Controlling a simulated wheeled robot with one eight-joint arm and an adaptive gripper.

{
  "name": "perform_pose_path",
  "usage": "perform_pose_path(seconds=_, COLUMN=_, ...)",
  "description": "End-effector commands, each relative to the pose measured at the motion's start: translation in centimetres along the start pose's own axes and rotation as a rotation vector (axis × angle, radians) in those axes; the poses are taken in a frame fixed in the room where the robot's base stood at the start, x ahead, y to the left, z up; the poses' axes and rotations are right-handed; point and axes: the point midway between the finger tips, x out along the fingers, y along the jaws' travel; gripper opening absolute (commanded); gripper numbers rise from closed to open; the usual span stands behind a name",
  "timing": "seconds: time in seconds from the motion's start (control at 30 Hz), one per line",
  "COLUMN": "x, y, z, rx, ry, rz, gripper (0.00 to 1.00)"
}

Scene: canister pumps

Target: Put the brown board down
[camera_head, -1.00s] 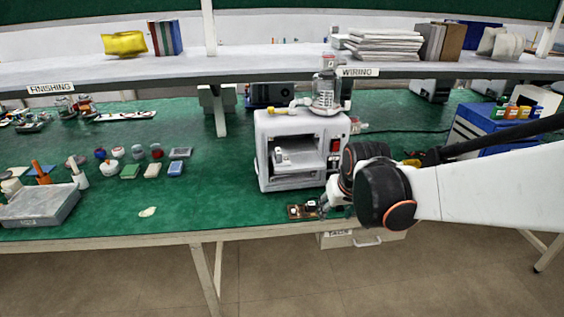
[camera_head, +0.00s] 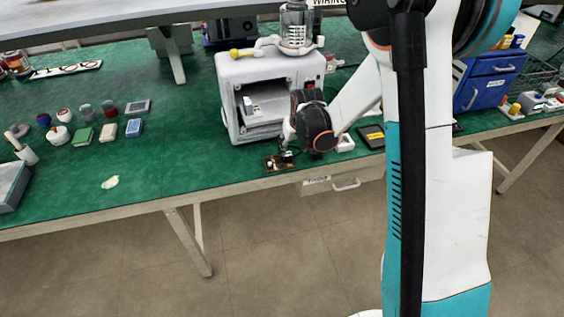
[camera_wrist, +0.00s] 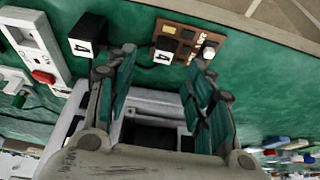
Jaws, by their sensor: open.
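The brown board (camera_head: 272,163) lies on the green bench near its front edge, in front of the white machine. In the wrist view the board (camera_wrist: 187,36) shows small light parts and a white knob, and lies just beyond the fingertips. My gripper (camera_wrist: 165,72) is open, with its two green-padded fingers spread and nothing between the tips. In the head view my gripper (camera_head: 289,147) is small, close above the board's right end, and partly hidden by my wrist.
The white machine (camera_head: 240,70) stands close behind the gripper. Black pieces with white "4" labels (camera_wrist: 85,36) lie near the board. A blue drawer cabinet (camera_head: 487,80) stands to the right. The bench left of the board is largely clear.

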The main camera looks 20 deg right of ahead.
Motion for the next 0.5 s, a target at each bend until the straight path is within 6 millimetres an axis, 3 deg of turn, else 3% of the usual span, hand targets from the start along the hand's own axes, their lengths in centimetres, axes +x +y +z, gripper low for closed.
perform_pose_path(seconds=0.1, x=1.9, y=0.0, z=0.1, rx=0.0, ry=0.0, rz=0.0, gripper=0.48)
perform_pose_path(seconds=0.5, x=4.8, y=-0.4, z=-0.1, rx=0.0, ry=0.0, rz=0.0, gripper=0.48)
